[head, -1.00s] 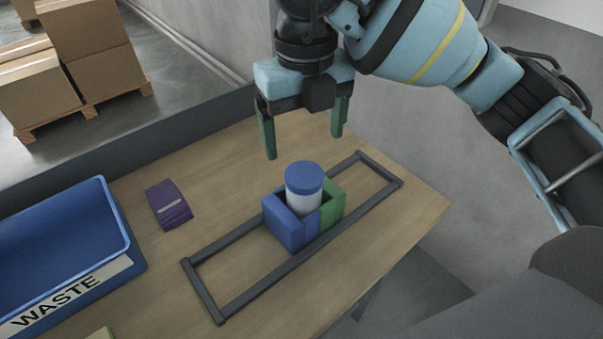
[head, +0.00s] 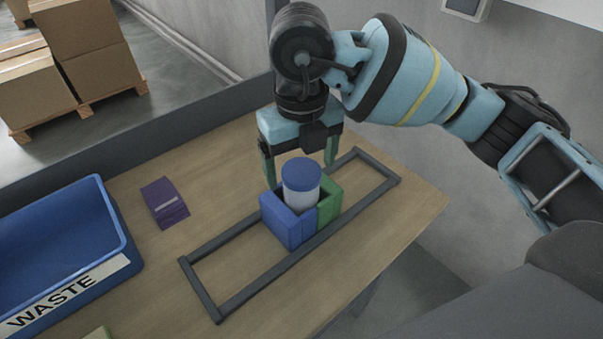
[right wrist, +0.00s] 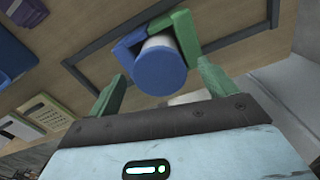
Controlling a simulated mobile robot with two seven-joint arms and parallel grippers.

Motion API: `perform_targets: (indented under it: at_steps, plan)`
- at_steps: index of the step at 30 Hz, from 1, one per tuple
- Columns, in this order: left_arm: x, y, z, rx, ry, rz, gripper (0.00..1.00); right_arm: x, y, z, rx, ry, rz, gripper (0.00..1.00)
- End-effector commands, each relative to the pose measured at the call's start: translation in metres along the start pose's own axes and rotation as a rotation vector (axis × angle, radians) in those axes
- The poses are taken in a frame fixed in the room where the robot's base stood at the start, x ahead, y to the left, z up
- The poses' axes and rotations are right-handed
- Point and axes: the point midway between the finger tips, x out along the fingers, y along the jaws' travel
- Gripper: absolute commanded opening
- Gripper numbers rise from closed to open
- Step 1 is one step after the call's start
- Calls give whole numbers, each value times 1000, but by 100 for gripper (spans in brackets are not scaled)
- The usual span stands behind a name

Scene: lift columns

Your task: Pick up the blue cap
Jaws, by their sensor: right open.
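The blue cap (head: 301,173) sits on top of an upright white cylinder (head: 302,197). The cylinder stands inside a small holder with a blue part (head: 287,227) and a green part (head: 329,204). My right gripper (head: 300,170) is open and empty, with its green fingers on either side of the cap in the head view, just behind it or level with it. In the right wrist view the cap (right wrist: 159,68) shows between the two open fingers (right wrist: 158,84), with no visible contact. My left gripper is not in view.
A dark rectangular frame (head: 222,244) lies on the wooden table (head: 365,252) around the holder. A blue WASTE bin (head: 118,231) and a purple packet (head: 165,203) are at left. Stacked cartons (head: 88,60) stand on the floor beyond. Bare table lies between packet and frame.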

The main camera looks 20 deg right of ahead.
Motion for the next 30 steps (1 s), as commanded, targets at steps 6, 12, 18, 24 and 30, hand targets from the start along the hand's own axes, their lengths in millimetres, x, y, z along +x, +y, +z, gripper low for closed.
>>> perform_targets:
  at_steps: [6, 12, 18, 24, 30]
  plan:
    - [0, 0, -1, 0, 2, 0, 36, 2, 0, 0, 0, -1, 0, 84]
    - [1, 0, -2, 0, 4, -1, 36, 2, 0, 0, 0, -1, 0, 60]
    - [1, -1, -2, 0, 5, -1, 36, 2, 0, 0, 0, -1, 1, 34]
    - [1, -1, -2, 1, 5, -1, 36, 2, 0, 0, 0, -2, 1, 26]
    - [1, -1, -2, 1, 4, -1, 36, -1, 0, 0, 0, -2, 1, 26]
